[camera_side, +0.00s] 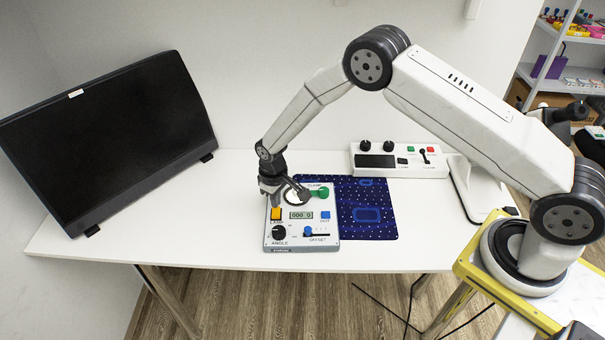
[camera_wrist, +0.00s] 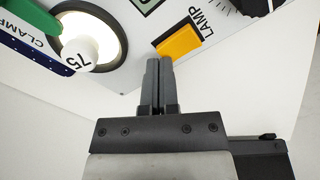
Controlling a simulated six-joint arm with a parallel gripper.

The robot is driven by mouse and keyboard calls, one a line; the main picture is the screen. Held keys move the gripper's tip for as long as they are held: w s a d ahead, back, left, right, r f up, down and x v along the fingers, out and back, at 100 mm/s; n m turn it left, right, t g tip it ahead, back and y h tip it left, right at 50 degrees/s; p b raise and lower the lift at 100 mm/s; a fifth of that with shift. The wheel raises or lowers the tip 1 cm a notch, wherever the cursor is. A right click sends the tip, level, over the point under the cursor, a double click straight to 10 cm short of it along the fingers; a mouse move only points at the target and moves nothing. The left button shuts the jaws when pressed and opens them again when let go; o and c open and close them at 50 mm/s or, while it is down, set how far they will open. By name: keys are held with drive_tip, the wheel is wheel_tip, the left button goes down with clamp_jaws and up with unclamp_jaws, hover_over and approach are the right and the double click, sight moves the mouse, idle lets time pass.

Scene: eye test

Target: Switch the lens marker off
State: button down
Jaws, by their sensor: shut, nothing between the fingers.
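The lens marker (camera_side: 318,217) is a pale panel lying on the table in the side view. Its orange rocker switch, labelled LAMP (camera_side: 276,213), is at its left edge; it also shows in the wrist view (camera_wrist: 180,42). I cannot tell which side of the rocker is pressed. The round window (camera_wrist: 92,20) glows bright inside a dark ring, with a white piece marked 75 (camera_wrist: 79,54) at it. My gripper (camera_side: 273,200) points down just above the switch. In the wrist view its fingers (camera_wrist: 159,60) are shut and empty, tips close to the orange switch; contact is unclear.
The panel also has a green CLAMP lever (camera_side: 320,191), a blue button (camera_side: 325,215), a black ANGLE knob (camera_side: 279,232) and an OFFSET slider (camera_side: 309,231). A blue mat (camera_side: 372,225) and a white control box (camera_side: 425,170) lie nearby. A black monitor (camera_side: 110,135) stands left.

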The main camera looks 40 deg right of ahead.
drive_tip(key=shift+r, duration=0.1)
wheel_tip(320, 180, up, 7)
idle(1.2)
idle(0.4)
drive_tip(key=s+d+r+m+t, duration=0.1)
drive_tip(key=s+d+r, duration=0.2)
drive_tip(key=s+r, duration=0.2)
drive_tip(key=s+d+r+m, duration=0.1)
drive_tip(key=s+d+r, duration=0.2)
drive_tip(key=s+r, duration=0.25)
drive_tip(key=s+d+r+m+t, duration=0.1)
drive_tip(key=s+d+r, duration=0.2)
drive_tip(key=s, duration=0.9)
drive_tip(key=shift+s+d+r+t, duration=0.2)
drive_tip(key=shift+r+t, duration=0.1)
drive_tip(key=shift+r, duration=0.15)
